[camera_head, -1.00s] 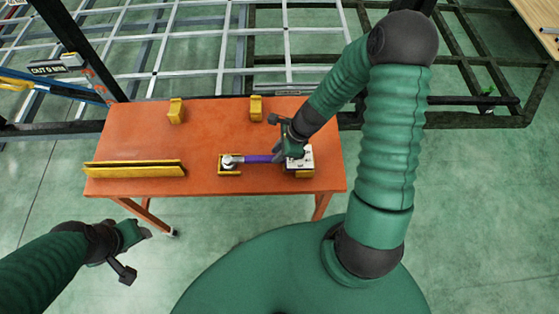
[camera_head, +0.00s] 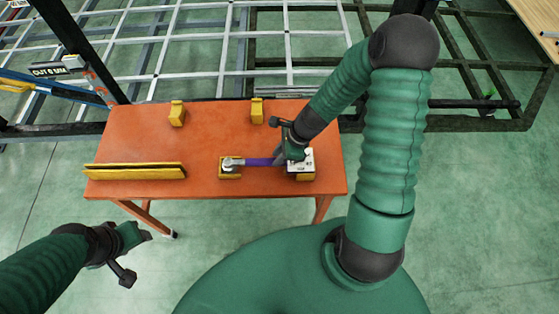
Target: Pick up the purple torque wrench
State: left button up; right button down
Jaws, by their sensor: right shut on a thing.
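The purple torque wrench (camera_head: 258,162) lies level near the front of the orange table. Its silver head (camera_head: 233,163) is at the left, over a small yellow holder (camera_head: 230,174). Its other end reaches a white and yellow block (camera_head: 302,168) at the right. My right gripper (camera_head: 281,158) is shut on the wrench's handle near that block and hides part of it. I cannot tell whether the wrench is clear of the holder. My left gripper (camera_head: 137,258) hangs off the table at the lower left, away from the wrench; its fingers are too unclear to judge.
The orange table (camera_head: 215,130) also bears a long yellow rack (camera_head: 134,171) at the left and two small yellow blocks, one at the back left (camera_head: 177,113) and one at the back middle (camera_head: 257,110). The trailer frame (camera_head: 220,50) stands behind the table. The table's middle is clear.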

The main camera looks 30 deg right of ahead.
jog(key=shift+s+a+f, duration=0.1)
jog(key=shift+s+f, duration=0.45)
jog(key=shift+s, duration=0.05)
jog(key=shift+w+d+r+g, duration=0.3)
jog(key=shift+w+r, duration=0.15)
jog(key=shift+r, duration=0.25)
jog(key=shift+s+d+f, duration=0.1)
jog(key=shift+s+d, duration=0.25)
jog(key=shift+s, duration=0.15)
jog(key=s, duration=0.2)
jog(key=s+d+r, duration=0.1)
jog(key=s, duration=0.1)
jog(key=s+b, duration=0.1)
jog(key=s, duration=0.2)
jog(key=shift+s+d+r, duration=0.1)
jog(key=shift+d+r, duration=0.05)
jog(key=shift+r, duration=0.15)
pick_arm(q)
notch_tip(320, 180, up, 9)
jog(key=w+d+p, duration=0.1)
jog(key=w+p, duration=0.1)
jog(key=p, duration=0.9)
jog(key=shift+p, duration=0.35)
pick_arm(e)
jog(key=s+d+r, duration=0.1)
jog(key=s, duration=0.6)
jog(key=shift+d, duration=0.25)
